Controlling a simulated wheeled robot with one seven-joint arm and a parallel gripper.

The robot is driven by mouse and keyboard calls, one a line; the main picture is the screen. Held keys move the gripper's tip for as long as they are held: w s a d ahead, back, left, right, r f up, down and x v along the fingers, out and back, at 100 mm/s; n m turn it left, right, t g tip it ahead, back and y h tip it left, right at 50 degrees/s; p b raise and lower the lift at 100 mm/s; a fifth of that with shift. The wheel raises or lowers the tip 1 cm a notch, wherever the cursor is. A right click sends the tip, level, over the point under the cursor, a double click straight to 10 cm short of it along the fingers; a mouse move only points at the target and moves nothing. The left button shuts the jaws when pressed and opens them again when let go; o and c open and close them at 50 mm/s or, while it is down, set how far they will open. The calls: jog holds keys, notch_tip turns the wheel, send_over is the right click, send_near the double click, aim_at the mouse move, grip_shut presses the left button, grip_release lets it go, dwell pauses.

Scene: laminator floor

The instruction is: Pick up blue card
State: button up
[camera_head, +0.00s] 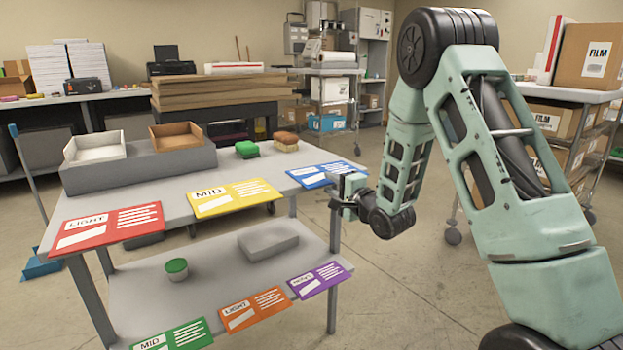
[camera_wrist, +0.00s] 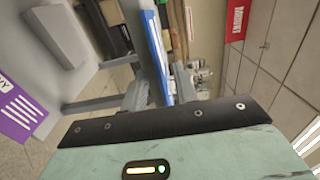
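The blue card (camera_head: 326,175) lies at the right end of the upper table's front edge, with white print on it. My gripper (camera_head: 345,186) is at the card's right end and hides part of it. In the wrist view the blue card (camera_wrist: 157,55) shows nearly edge-on, running down between the grey fingers (camera_wrist: 160,90). One finger is on each side, close to the card. Whether they press on it cannot be made out.
A yellow MID card (camera_head: 236,198) and a red LIGHT card (camera_head: 108,227) lie along the same table edge (camera_head: 180,213). Green, orange and purple cards (camera_head: 319,280) lie on the lower shelf.

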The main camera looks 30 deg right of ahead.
jog(key=shift+w, duration=0.3)
grip_shut()
